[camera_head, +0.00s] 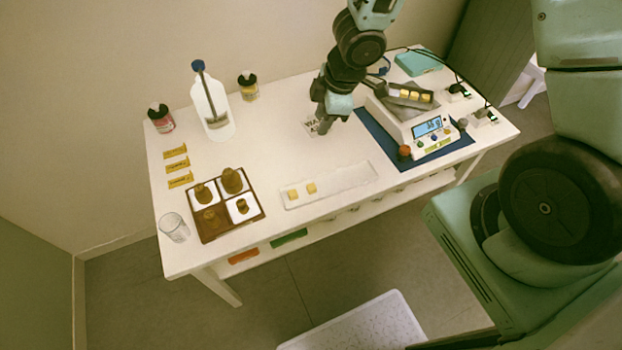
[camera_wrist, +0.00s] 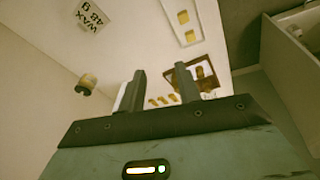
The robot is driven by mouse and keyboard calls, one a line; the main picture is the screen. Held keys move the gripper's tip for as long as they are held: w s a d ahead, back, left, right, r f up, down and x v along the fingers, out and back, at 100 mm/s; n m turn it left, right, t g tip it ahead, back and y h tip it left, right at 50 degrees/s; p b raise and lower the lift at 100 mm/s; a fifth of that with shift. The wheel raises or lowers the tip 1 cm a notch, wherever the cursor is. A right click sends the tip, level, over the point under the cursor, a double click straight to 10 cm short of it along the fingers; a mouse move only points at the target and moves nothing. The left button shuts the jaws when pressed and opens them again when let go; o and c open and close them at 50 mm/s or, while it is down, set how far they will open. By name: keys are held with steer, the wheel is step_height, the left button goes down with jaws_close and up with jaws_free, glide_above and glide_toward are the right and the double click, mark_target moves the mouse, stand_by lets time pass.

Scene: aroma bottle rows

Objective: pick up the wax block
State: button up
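Two small yellow wax blocks, one on the left (camera_head: 292,194) and one on the right (camera_head: 311,188), sit on a long white tray (camera_head: 345,178) at the table's front. They also show on the tray in the wrist view, at the top (camera_wrist: 183,17) and just below (camera_wrist: 190,36). Several more yellow blocks (camera_head: 402,93) lie in a grey pan on the scale (camera_head: 400,118). My gripper (camera_head: 322,127) is above the table behind the white tray, apart from all blocks. In the wrist view its fingers (camera_wrist: 162,88) stand apart with nothing between them.
A wooden tray of weights (camera_head: 208,238) and a glass (camera_head: 173,228) stand at the left front. A bottle (camera_head: 212,108) and two jars, red (camera_head: 161,118) and yellow (camera_head: 248,87), stand behind. A wax card (camera_head: 311,127) lies near my gripper. The scale sits on a blue mat (camera_head: 375,137).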

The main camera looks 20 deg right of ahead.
step_height(320, 180, down, 5)
steer(key=s+d+n+g+y+p, duration=0.2)
steer(key=s+d+n+y, duration=0.1)
steer(key=b, duration=0.9)
glide_above(312, 186)
steer(key=d, duration=0.2)
steer(key=f, duration=1)
steer(key=shift+s+d+f, duration=0.15)
steer(key=shift+d+f, duration=0.05)
steer(key=shift+f, duration=0.15)
steer(key=shift+h, duration=0.3)
steer(key=shift+b+x, duration=1.45)
steer(key=shift+x, duration=1.5)
steer(key=shift+d, duration=0.15)
steer(key=shift+c, duration=0.3)
jaws_close()
